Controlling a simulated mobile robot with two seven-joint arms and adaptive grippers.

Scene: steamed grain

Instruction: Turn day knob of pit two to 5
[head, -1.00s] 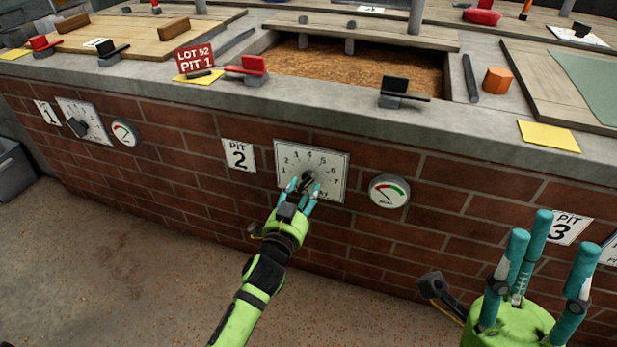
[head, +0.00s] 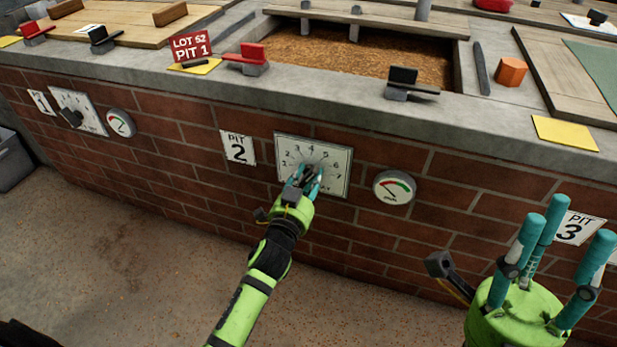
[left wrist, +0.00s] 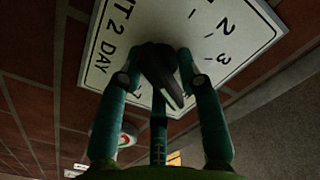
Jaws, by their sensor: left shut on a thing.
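The pit two day dial plate (head: 340,158) is white, with numbers up to 7, on the brick wall beside the "PIT 2" sign (head: 238,147). My left gripper (head: 306,180) reaches up to it and is shut on the black day knob. The knob (left wrist: 160,70) shows between the teal fingers in the left wrist view, where the plate (left wrist: 103,72) reads "2 DAY", 2 and 3. Which number the knob points to cannot be told, as the fingers hide much of it. My right gripper (head: 548,248) is open and empty at the lower right, away from the wall.
A round gauge (head: 394,187) sits right of the dial. The pit 1 dial (head: 77,110) and its gauge (head: 120,122) are further left, the "PIT 3" sign (head: 578,228) right. The concrete ledge (head: 330,98) above holds a black-handled clamp (head: 405,82). The floor (head: 120,240) is clear.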

